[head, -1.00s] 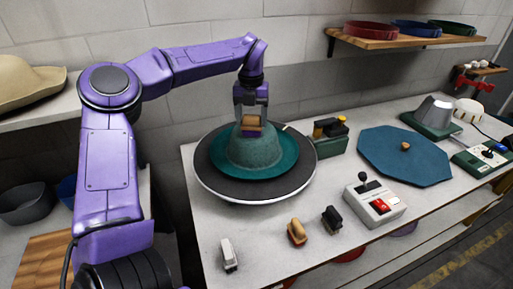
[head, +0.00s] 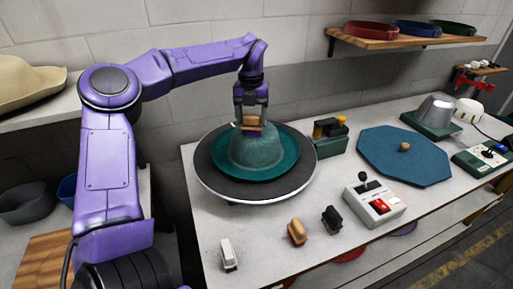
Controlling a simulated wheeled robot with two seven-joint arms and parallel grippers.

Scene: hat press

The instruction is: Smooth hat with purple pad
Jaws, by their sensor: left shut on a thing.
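A teal felt hat (head: 277,165) with a wide brim sits on a dark round turntable (head: 213,178) with a pale rim. My left gripper (head: 251,124) points down above the crown. It is shut on a wooden-handled pad (head: 251,132) with a purple underside. The pad is at the top of the crown; I cannot tell whether it touches. My right gripper is not in view.
Three other pads, white (head: 229,253), tan (head: 297,232) and black (head: 331,219), stand at the table's front. A control box (head: 376,206) with a lever and red switch is to their right. A blue octagonal mat (head: 404,168) lies to the right.

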